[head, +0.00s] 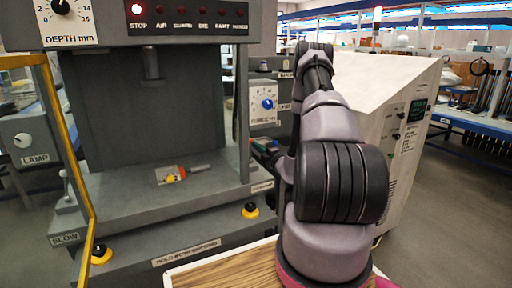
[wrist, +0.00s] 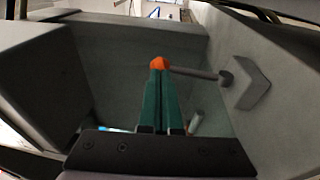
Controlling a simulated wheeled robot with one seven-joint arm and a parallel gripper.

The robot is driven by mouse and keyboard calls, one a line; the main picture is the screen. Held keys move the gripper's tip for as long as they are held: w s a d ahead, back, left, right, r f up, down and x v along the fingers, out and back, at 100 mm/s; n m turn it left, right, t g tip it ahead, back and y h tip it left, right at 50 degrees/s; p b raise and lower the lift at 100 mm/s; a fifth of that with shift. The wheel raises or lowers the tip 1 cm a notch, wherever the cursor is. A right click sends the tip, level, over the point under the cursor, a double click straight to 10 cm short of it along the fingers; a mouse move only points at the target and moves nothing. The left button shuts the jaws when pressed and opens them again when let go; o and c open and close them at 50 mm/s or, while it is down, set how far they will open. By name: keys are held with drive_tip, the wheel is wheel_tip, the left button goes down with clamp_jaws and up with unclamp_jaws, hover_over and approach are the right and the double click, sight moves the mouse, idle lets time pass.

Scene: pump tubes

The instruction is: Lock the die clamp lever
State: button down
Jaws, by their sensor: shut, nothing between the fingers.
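In the wrist view a grey rod lever with an orange knob (wrist: 159,63) runs left from a pivot on a grey bracket (wrist: 250,82). I take it for the die clamp lever; no label on it shows. The lever lies roughly level across a grey recess. My gripper (wrist: 159,74) has green fingers closed together, with their tips at the orange knob. I cannot tell whether they touch it. The head view shows the grey press (head: 150,110), with my arm on its right side, hiding most of my gripper. The lever is not clearly visible there.
A small block with a yellow-orange knob (head: 170,178) sits on the press bed. A yellow guard frame (head: 70,140) stands at left. Yellow-based buttons (head: 250,210) line the front. A pale cabinet (head: 390,110) stands right of my arm.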

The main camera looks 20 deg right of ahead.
sight(251, 139)
drive_tip(key=shift+w+a, duration=0.1)
drive_tip(key=shift+w, duration=0.35)
drive_tip(key=shift+r, duration=0.1)
drive_tip(key=w+g, duration=0.3)
drive_tip(key=shift+w+r+h, duration=0.3)
drive_tip(key=shift+w, duration=0.05)
drive_tip(key=shift+w+a, duration=0.1)
drive_tip(key=shift+w, duration=0.55)
drive_tip(key=shift+w+r, duration=0.1)
